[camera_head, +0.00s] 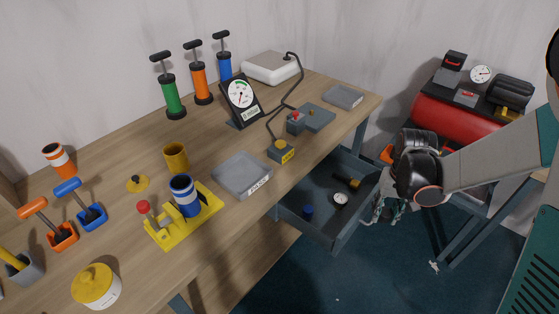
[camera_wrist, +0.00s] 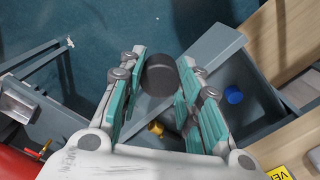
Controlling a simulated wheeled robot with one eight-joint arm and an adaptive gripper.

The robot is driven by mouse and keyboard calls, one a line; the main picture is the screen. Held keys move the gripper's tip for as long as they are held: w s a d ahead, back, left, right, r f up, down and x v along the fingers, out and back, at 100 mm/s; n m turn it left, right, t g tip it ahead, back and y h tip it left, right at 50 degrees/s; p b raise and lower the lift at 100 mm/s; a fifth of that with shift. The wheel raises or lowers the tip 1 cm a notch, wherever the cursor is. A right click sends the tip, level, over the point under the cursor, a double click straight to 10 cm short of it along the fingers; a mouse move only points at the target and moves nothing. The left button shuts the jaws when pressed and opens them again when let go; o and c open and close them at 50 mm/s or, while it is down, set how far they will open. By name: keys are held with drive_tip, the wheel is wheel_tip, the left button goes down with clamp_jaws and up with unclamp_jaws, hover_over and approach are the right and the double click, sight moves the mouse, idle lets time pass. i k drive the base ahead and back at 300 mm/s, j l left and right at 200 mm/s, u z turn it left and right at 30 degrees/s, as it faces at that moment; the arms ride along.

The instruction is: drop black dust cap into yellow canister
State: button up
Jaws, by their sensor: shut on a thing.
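My gripper (camera_head: 388,211) is at the right of the workbench, beside the open drawer and lower than the bench top. In the wrist view, my gripper (camera_wrist: 163,80) has its teal-padded fingers shut on the black dust cap (camera_wrist: 160,74), a short dark cylinder near the fingertips. The cap cannot be made out in the head view. The yellow canister (camera_head: 177,158), an open-topped cup, stands upright on the bench at left of centre, well away from my gripper. Its inside is mostly hidden.
The open drawer (camera_head: 323,227) holds a blue cap (camera_head: 308,211), a gauge (camera_head: 340,199) and a yellow-and-black item. A yellow stand (camera_head: 185,222) with a blue-and-white cup, a grey tray (camera_head: 242,174) and a dial gauge (camera_head: 241,99) stand around the canister. Pumps line the back.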

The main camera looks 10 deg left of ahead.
sight(180, 168)
drive_tip(key=k+l+u, duration=0.1)
drive_tip(key=u, duration=0.35)
drive_tip(key=k+u, duration=0.15)
drive_tip(key=u, duration=0.9)
